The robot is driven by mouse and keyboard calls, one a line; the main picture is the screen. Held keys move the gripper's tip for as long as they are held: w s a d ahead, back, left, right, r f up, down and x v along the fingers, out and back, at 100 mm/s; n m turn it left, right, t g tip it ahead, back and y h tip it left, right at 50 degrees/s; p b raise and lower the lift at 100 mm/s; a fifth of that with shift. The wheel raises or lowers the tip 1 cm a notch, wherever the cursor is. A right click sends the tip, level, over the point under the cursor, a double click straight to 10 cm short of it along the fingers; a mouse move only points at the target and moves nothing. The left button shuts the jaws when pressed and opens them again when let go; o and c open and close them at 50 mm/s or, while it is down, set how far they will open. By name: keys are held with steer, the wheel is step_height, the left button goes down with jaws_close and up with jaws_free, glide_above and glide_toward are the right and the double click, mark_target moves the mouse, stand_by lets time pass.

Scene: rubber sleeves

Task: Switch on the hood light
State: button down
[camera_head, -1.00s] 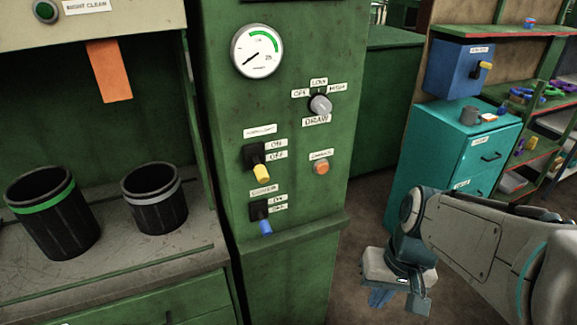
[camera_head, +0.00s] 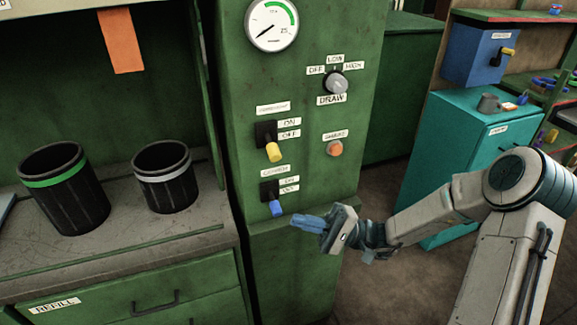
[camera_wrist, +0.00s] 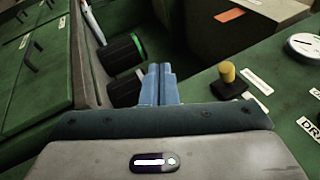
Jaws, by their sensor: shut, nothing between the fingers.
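The upper toggle switch on the green panel has a black base and a yellow lever (camera_head: 273,152). The lever points down, beside the OFF label, with ON above it. The name label (camera_head: 273,108) over this switch is too blurred to read surely. My gripper (camera_head: 295,221) has blue fingers, shut and empty. In the head view it is in front of the panel, below and right of the yellow lever, apart from it. In the wrist view the shut fingers (camera_wrist: 160,72) point ahead, with the yellow lever (camera_wrist: 227,73) to their right.
A second switch with a blue lever (camera_head: 277,208) sits just below, close to my fingertips. An orange button (camera_head: 335,148), a DRAW knob (camera_head: 335,82) and a gauge (camera_head: 272,24) share the panel. Two dark cups (camera_head: 166,177) (camera_head: 64,188) stand on the left counter.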

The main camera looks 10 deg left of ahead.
steer(key=w+d+m+t+y, duration=0.3)
steer(key=w+m+t, duration=0.3)
steer(key=t, duration=0.5)
steer(key=shift+w+d+m+t+y, duration=0.35)
steer(key=shift+w+y, duration=0.45)
steer(key=shift+w, duration=0.3)
steer(key=p, duration=0.3)
glide_toward(271, 146)
steer(key=shift+w+a+r, duration=1.1)
steer(key=shift+w+a, duration=0.2)
steer(key=shift+a, duration=0.3)
steer(key=shift+r, duration=0.1)
